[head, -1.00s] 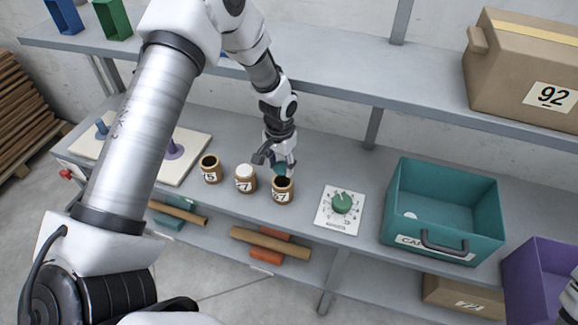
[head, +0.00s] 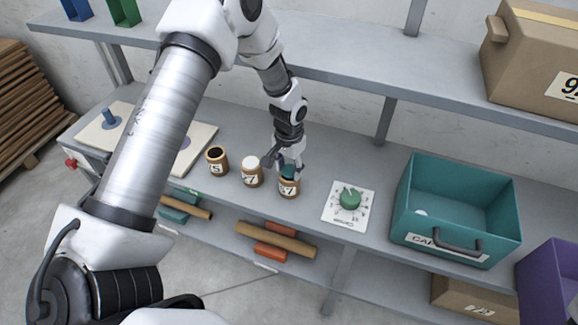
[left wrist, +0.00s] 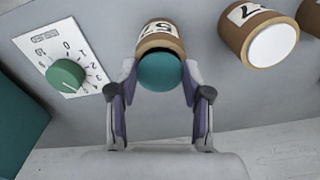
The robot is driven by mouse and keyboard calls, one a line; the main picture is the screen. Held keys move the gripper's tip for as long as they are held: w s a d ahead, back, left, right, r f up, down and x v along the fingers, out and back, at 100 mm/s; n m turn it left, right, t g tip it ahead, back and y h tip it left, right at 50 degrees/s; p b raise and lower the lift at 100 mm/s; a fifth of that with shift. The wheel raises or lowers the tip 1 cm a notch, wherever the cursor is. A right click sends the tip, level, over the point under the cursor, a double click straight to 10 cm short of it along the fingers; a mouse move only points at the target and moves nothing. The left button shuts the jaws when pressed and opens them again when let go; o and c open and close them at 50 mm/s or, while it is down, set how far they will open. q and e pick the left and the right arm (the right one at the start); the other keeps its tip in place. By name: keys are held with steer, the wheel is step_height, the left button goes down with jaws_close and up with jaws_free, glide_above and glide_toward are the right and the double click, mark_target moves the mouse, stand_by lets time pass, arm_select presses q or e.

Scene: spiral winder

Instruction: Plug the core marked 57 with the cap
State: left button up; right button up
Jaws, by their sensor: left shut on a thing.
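The brown core marked 57 (head: 289,190) stands upright on the shelf; its label shows partly in the left wrist view (left wrist: 158,30). My left gripper (head: 287,168) points down over it, shut on a teal cap (left wrist: 160,72). In the left wrist view the cap lies between the fingertips and covers the core's mouth. I cannot tell how deep the cap sits. A second core (head: 252,177), its number partly hidden, has a white top and stands to the left. The open core marked 5 (head: 217,161) stands farther left. My right gripper is not in view.
A white plate with a green dial (head: 349,198) lies to the right of the cores. A teal bin (head: 440,240) with a small white thing inside stands farther right. A purple bin (head: 548,285) is at the right edge. The upper shelf (head: 345,82) runs behind my arm.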

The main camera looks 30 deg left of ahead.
mark_target(289, 171)
arm_select(q)
steer(key=o, duration=0.8)
steer(key=shift+r, duration=0.1)
step_height(289, 171, up, 12)
stand_by(0.5)
